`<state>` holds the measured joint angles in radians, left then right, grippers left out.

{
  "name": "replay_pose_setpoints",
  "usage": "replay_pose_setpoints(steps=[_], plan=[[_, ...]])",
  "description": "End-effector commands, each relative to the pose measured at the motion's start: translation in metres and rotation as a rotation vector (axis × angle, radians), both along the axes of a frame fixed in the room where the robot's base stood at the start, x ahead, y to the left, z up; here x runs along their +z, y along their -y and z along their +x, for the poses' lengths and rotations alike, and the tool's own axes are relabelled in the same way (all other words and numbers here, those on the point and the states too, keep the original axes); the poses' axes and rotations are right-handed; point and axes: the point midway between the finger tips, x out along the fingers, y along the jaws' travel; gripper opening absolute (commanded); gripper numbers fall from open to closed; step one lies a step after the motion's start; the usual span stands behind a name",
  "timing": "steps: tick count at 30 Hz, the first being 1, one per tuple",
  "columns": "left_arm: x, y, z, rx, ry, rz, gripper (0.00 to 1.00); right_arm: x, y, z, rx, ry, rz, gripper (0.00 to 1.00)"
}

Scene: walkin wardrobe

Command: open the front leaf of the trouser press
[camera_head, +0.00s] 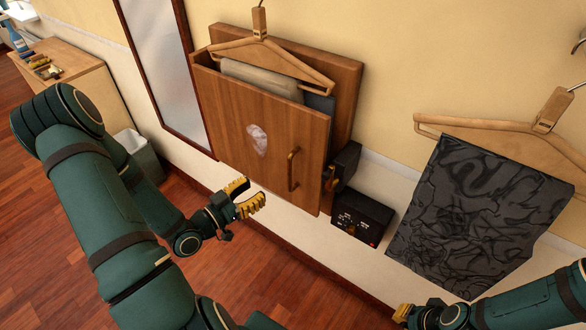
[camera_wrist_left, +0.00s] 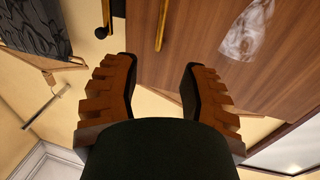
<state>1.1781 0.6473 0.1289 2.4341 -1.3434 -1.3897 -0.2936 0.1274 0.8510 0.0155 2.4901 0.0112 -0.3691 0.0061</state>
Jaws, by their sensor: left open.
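The trouser press (camera_head: 345,75) is a wooden unit on the wall. Its brown front leaf (camera_head: 230,120) leans out at the top, leaving a gap where a hanger (camera_head: 270,50) and grey cloth (camera_head: 262,80) show. The leaf has a vertical brass handle (camera_head: 292,169) near its right edge, also in the left wrist view (camera_wrist_left: 161,24). My left gripper (camera_head: 256,190) is open and empty, below and left of the handle, near the leaf's lower edge. In the left wrist view its fingers (camera_wrist_left: 158,68) are spread toward the leaf (camera_wrist_left: 200,45). My right gripper (camera_head: 404,312) is mostly hidden at the bottom.
A black control box (camera_head: 362,215) and a dark latch block (camera_head: 346,162) sit right of the leaf. Dark patterned cloth (camera_head: 475,215) hangs from a hanger (camera_head: 500,135) at the right. A mirror (camera_head: 170,70), bin (camera_head: 138,150) and wooden cabinet (camera_head: 75,75) stand left. Floor below is clear.

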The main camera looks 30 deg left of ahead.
Motion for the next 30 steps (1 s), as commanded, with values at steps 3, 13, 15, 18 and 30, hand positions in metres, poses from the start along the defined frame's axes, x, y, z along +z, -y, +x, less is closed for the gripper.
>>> replay_pose_setpoints(steps=[3,13,15,18,30], plan=[[0.000,0.005,0.016,-0.004,0.001,-0.001,0.43,0.000,0.000,0.000,0.001,0.000,0.000,0.00],[0.000,0.023,0.077,-0.003,0.000,-0.003,0.43,0.001,0.000,0.000,0.000,0.001,0.000,0.00],[0.000,0.026,0.090,-0.003,-0.001,-0.002,0.43,0.002,0.000,0.000,0.000,0.001,0.000,0.00],[0.000,0.031,0.105,-0.001,-0.001,-0.003,0.43,0.002,0.000,0.001,0.000,0.001,0.000,0.00],[0.000,0.037,0.128,0.000,-0.002,-0.001,0.43,0.002,0.000,0.001,-0.001,0.002,0.000,0.00]])
